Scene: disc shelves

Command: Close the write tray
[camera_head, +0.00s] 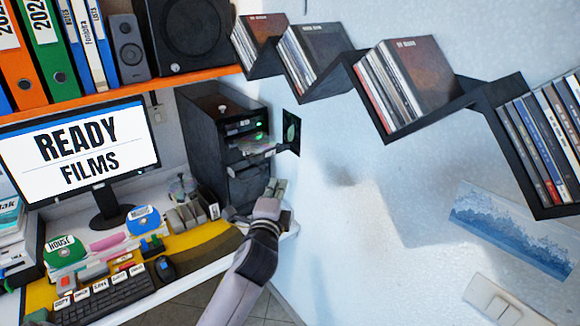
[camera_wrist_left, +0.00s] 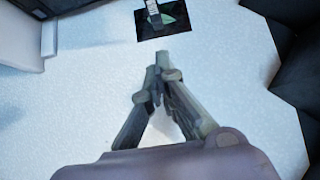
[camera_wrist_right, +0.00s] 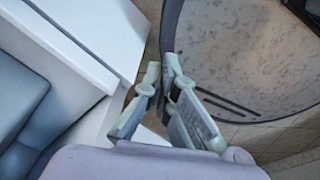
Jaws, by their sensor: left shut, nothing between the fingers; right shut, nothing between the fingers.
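A black disc tower (camera_head: 208,135) stands at the back of the desk under the orange shelf. Small green lights show on its front. A light grey tray (camera_head: 257,151) sticks out of the front; I cannot read a label on it. My left gripper (camera_head: 278,186) is shut and empty, in front of the tower and below the tray, apart from it. It also shows in the left wrist view (camera_wrist_left: 163,62), with the tips together before the white wall. My right gripper shows only in the right wrist view (camera_wrist_right: 164,68), shut and empty, pointing down over the floor.
A monitor (camera_head: 75,150) reading "READY FILMS", a keyboard (camera_head: 103,300) and labelled discs crowd the desk at left. A zigzag black wall shelf (camera_head: 357,83) holds disc cases above right. A small dark picture (camera_head: 291,132) hangs beside the tray. The wall below the shelf is mostly free.

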